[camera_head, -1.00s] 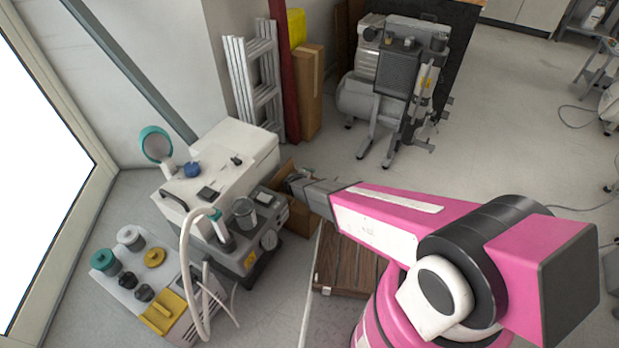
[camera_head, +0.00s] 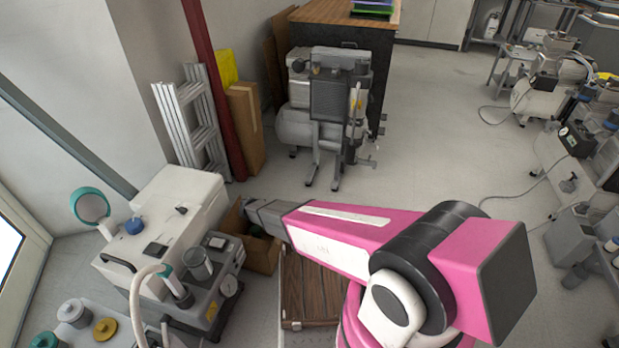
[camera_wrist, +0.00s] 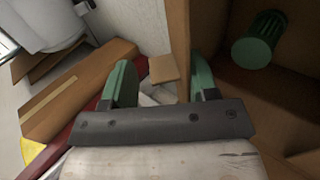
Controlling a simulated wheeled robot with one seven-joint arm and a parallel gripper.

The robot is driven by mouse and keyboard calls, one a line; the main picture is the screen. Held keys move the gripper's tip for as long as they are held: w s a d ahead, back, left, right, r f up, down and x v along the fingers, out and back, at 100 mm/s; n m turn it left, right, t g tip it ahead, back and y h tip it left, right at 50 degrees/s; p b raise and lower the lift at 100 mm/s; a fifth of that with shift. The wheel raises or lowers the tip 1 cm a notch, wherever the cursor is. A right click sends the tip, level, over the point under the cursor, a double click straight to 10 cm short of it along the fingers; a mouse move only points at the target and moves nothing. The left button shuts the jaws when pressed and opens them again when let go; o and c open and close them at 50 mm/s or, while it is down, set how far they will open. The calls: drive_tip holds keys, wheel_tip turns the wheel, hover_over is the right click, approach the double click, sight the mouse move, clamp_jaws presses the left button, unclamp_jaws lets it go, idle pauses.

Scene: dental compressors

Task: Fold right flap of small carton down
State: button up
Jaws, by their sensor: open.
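The small carton (camera_head: 262,256) is an open brown cardboard box on the floor beside the grey compressor unit. In the wrist view the carton (camera_wrist: 235,92) fills the right side, with a green ribbed cylinder (camera_wrist: 259,39) inside. My gripper (camera_wrist: 160,82) is open, with two green fingertips. An upright cardboard panel edge (camera_wrist: 180,45) of the carton shows between the fingertips, close to the right one; I cannot tell whether they touch. In the head view my arm's dark end reaches over the carton's upper part and hides some of its flaps. Which flap is which is unclear.
The grey compressor unit (camera_head: 205,290) and a white cabinet (camera_head: 165,225) stand left of the carton. A tall cardboard box (camera_head: 246,130), red post (camera_head: 214,90) and ladder (camera_head: 195,125) stand behind. Floor to the right is open.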

drive_tip(key=shift+w+d+r+g+y, duration=0.15)
drive_tip(key=shift+w+g+y, duration=0.4)
drive_tip(key=shift+g, duration=0.75)
drive_tip(key=shift+w+d+r+g+y, duration=0.1)
drive_tip(key=shift+w+d+g+y, duration=0.2)
drive_tip(key=shift+w+g, duration=0.7)
wheel_tip(320, 180, up, 11)
drive_tip(key=w+d+g+y, duration=0.2)
drive_tip(key=w+g, duration=0.1)
drive_tip(key=g, duration=0.2)
drive_tip(key=s+d+r+m, duration=0.4)
drive_tip(key=s+d+r, duration=0.1)
drive_tip(key=d, duration=0.5)
drive_tip(key=s+d+r+m, duration=0.3)
drive_tip(key=s+d+r, duration=0.2)
drive_tip(key=d+r, duration=0.2)
drive_tip(key=d, duration=0.2)
drive_tip(key=shift+s+d+r+m+t, duration=0.25)
drive_tip(key=shift+s+d+m+t, duration=0.15)
